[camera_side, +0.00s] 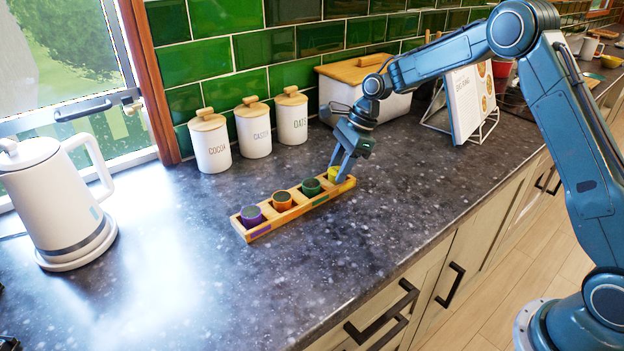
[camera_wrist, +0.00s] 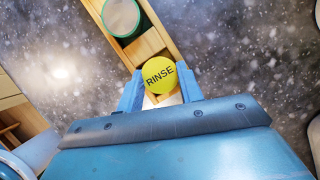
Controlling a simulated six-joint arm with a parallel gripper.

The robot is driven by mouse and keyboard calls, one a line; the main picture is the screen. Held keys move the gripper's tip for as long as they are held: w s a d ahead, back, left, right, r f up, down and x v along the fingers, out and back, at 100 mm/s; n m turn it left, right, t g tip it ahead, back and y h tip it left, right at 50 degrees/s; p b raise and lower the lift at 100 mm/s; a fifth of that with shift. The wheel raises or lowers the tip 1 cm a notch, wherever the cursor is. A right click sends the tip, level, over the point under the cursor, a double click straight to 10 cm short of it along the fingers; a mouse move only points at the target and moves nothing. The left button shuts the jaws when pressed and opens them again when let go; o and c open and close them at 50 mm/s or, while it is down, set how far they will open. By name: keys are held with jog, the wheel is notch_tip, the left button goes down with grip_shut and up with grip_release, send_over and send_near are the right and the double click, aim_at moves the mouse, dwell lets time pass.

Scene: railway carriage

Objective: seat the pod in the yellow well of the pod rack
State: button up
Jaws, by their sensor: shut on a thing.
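The pod rack (camera_side: 266,231) is a long wooden block on the dark counter. My gripper (camera_side: 338,178) is over its far right end, pointing down. Its fingers are shut on the yellow pod (camera_side: 332,172), one on each side. In the wrist view the yellow pod (camera_wrist: 159,74) shows its round top, marked RINSE, between the fingertips (camera_wrist: 159,86). The pod is upright, or close to it, at the rack's end. The pod and fingers hide the yellow well, and I cannot tell how deep the pod sits.
Purple (camera_side: 251,216), orange (camera_side: 282,201) and green (camera_side: 311,187) round places with grey middles line the rack. White canisters (camera_side: 253,128) and a bread bin (camera_side: 340,92) stand behind. A kettle (camera_side: 55,200) is at left. The counter in front is clear.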

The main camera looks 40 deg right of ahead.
jog(key=shift+f, duration=0.25)
jog(key=shift+f, duration=0.15)
jog(key=o, duration=1)
jog(key=shift+s+f, duration=0.1)
jog(key=shift+s, duration=0.05)
jog(key=shift+c, duration=0.2)
jog(key=shift+r, duration=0.6)
jog(key=v, duration=1.2)
jog(key=shift+r, duration=0.15)
